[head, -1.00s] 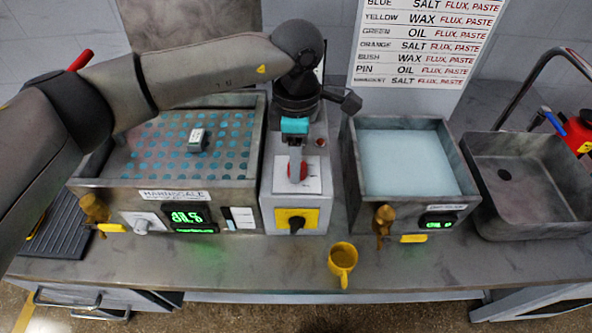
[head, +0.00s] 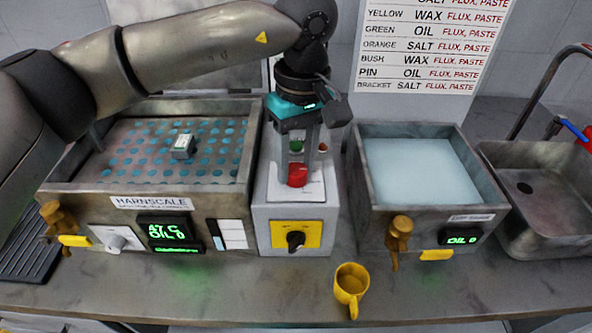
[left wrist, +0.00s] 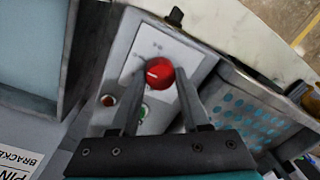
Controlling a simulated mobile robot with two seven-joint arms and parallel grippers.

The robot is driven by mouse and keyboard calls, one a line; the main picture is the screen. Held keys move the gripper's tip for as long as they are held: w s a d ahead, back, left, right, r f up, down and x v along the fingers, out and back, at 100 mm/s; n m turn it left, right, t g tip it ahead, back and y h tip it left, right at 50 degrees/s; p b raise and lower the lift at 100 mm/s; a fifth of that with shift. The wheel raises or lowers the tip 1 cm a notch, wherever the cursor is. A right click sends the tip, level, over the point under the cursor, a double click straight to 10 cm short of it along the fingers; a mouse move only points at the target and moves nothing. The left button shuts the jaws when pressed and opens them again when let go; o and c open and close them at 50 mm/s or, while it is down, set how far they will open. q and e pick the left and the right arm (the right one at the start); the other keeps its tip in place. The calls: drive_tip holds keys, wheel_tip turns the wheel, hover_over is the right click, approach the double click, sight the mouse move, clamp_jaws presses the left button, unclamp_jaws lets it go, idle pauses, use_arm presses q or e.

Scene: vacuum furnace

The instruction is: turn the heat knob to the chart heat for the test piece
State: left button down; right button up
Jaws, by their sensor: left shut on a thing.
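A red knob (head: 297,176) with a white pointer mark stands on a white plate on top of the grey middle box. My left gripper (head: 298,165) points down at it, its fingers shut on the knob's two sides. The left wrist view shows the knob (left wrist: 160,73) between the fingertips, its white mark pointing left. A small grey block with a white label (head: 183,146), which looks like the test piece, sits on the perforated top of the left tank. The wall chart (head: 425,45) lists names such as yellow, green, pin and bracket. My right gripper is not in view.
The left tank (head: 150,203) has a grey knob (head: 116,239) and a green display (head: 164,230). The middle box has a black switch (head: 296,240) on yellow. A pale-filled tank (head: 372,215) and a sink (head: 540,215) stand right. A yellow mug (head: 350,285) stands in front.

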use_arm(q)
drive_tip(key=m+b, duration=0.2)
drive_tip(key=m, duration=0.3)
drive_tip(key=shift+m, duration=0.4)
drive_tip(key=m+b, duration=0.1)
drive_tip(key=m, duration=0.2)
drive_tip(key=shift+t, duration=0.3)
drive_tip(key=shift+d+m, duration=0.1)
drive_tip(key=shift+m, duration=1.3)
drive_tip(key=shift+s+b, duration=0.1)
drive_tip(key=shift+b, duration=0.2)
drive_tip(key=shift+c, duration=1.9)
unclamp_jaws()
